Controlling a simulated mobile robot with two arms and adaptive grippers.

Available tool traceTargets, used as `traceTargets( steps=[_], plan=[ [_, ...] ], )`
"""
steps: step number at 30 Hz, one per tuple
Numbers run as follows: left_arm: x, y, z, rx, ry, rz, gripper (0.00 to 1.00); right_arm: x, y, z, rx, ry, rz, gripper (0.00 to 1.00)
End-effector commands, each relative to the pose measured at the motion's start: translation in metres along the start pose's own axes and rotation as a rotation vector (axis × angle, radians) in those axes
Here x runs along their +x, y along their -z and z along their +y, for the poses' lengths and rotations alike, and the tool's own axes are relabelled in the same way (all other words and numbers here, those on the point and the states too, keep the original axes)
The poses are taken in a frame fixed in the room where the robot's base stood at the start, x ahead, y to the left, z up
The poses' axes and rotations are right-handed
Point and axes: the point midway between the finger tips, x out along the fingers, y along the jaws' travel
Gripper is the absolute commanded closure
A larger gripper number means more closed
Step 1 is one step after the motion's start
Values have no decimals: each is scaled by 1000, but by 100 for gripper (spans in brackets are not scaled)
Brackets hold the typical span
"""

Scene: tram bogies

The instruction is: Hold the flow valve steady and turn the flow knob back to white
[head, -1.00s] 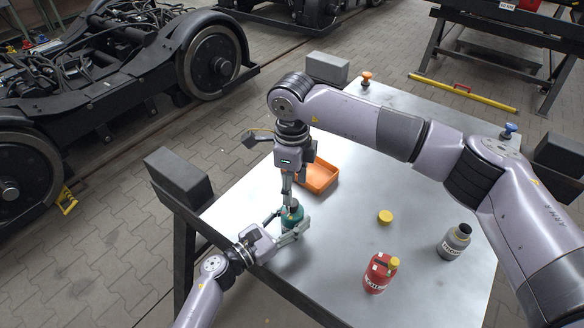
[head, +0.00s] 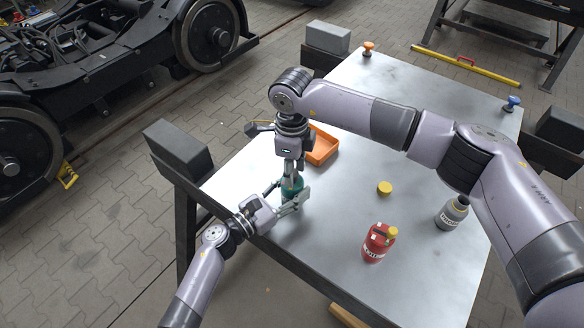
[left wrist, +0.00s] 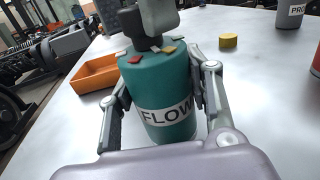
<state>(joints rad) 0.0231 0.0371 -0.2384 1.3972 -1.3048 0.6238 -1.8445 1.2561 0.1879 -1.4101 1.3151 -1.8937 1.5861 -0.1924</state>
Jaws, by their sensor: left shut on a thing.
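The flow valve is a teal upright cylinder (head: 292,188) near the table's left edge. In the left wrist view it stands close up (left wrist: 160,75), with a FLOW label (left wrist: 166,114) and small coloured marks, red and yellow among them, around its top. My left gripper (head: 290,199) is shut on its body, one finger on each side. My right gripper (head: 291,176) points straight down over the valve's top. In the left wrist view its grey fingers (left wrist: 160,15) are at the dark flow knob (left wrist: 147,42). The knob is largely hidden, so its grip and pointing direction are unclear.
An orange tray (head: 322,147) lies just behind the valve. A yellow cap (head: 384,188), a red canister (head: 376,245) and a grey bottle (head: 452,213) stand to the right. Orange (head: 368,48) and blue (head: 512,102) knobs sit at the far corners.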

Motion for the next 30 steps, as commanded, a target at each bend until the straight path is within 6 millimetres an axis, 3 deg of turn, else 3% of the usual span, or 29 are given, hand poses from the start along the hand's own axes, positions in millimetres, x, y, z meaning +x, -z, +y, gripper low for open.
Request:
traceTargets(
  steps=[14, 30],
  plan=[
    [0, 0, 0, 0, 0, 0, 85, 0, 0, 0, 0, 1, 0, 100],
    [0, 0, 0, 0, 0, 0, 85, 0, 0, 0, 354, 0, 0, 100]
  ],
)
